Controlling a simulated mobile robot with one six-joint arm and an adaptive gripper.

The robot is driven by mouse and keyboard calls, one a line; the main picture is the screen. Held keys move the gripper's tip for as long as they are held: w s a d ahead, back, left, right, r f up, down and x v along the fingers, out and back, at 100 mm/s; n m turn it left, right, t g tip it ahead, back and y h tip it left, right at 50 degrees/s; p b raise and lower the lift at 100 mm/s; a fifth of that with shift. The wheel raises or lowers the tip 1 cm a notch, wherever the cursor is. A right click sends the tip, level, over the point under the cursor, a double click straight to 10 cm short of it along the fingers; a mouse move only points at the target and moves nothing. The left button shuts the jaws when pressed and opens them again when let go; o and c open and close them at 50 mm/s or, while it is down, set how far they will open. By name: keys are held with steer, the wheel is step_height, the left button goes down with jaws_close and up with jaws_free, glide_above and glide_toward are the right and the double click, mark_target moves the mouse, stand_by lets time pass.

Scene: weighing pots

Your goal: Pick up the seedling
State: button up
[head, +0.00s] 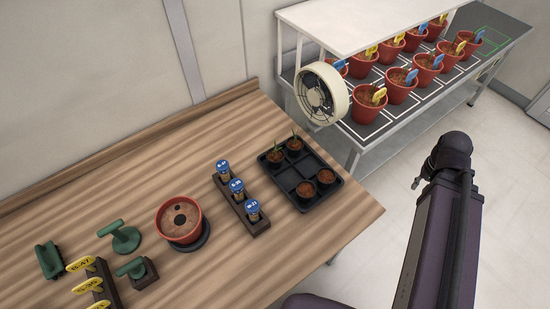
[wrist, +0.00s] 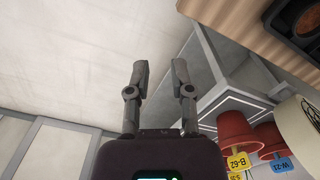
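Two small green seedlings, one at the back (head: 295,142) and one at its left (head: 275,153), stand in dark soil plugs at the far end of a black tray (head: 283,181) on the wooden table. Two more plugs (head: 306,190) at the near end show bare soil, with no clear green. My gripper (wrist: 160,72) is open and empty in the wrist view, its two fingers apart over the floor. It is away from the seedlings. In the head view my arm is right of the table and its fingers cannot be made out.
A red pot (head: 180,222) with a hole in its soil stands on a dark saucer. A rack of blue tags (head: 239,197) lies between pot and tray. Green-handled tools (head: 120,236) and yellow tags (head: 88,285) are left. A fan (head: 321,94) and shelved pots (head: 369,103) stand behind.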

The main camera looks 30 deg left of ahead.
steer(key=shift+s+a, duration=0.1)
steer(key=shift+a, duration=0.15)
glide_above(275, 156)
steer(key=shift+m, duration=0.4)
steer(key=shift+f, duration=0.15)
step_height(275, 156, down, 8)
steer(key=b, duration=0.8)
steer(key=shift+f+b, duration=0.15)
steer(key=shift+b, duration=0.15)
